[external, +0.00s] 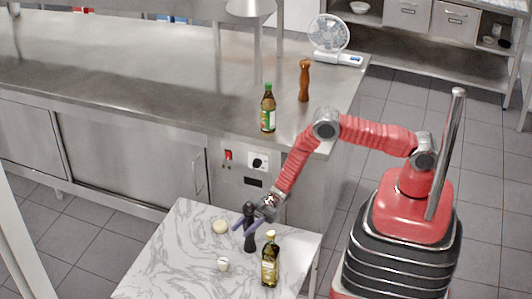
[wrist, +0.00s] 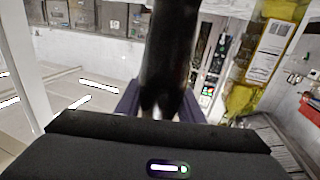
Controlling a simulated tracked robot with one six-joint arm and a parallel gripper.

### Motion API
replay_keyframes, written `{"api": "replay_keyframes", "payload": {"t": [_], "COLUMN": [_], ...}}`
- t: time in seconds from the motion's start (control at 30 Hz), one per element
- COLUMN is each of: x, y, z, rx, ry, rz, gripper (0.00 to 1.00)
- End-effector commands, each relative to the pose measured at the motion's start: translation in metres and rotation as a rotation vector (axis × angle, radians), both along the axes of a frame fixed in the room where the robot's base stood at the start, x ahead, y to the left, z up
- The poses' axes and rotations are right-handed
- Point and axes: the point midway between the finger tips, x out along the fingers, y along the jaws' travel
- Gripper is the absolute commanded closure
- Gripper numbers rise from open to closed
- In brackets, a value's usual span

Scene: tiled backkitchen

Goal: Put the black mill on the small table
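The black mill (external: 250,241) is upright at the small marble-topped table (external: 180,252), near its back right part. I cannot tell whether its base touches the top. My gripper (external: 243,225) reaches in from the right with its two bluish fingers on either side of the mill's narrow middle. In the wrist view the dark mill (wrist: 169,50) rises between the fingers (wrist: 160,104), with no clear gap on either side. The gripper looks shut on it. The exact contact is partly hidden.
An oil bottle (external: 270,262) stands right of the mill. A pale round item (external: 220,227) and a small white item (external: 223,265) are to its left.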

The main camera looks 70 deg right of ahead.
Motion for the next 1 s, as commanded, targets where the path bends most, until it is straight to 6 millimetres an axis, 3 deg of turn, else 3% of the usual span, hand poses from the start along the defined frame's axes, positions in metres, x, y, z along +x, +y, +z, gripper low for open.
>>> {"api": "replay_keyframes", "payload": {"t": [0.2, 0.57, 1.0], "x": [0.0, 0.0, -0.014], "y": [0.0, -0.001, -0.057], "z": [0.0, 0.003, 0.002], "rx": [0.0, 0.0, -0.001], "ry": [0.0, 0.0, 0.001], "rz": [0.0, 0.0, -0.002], "gripper": [0.5, 0.49, 0.49]}}
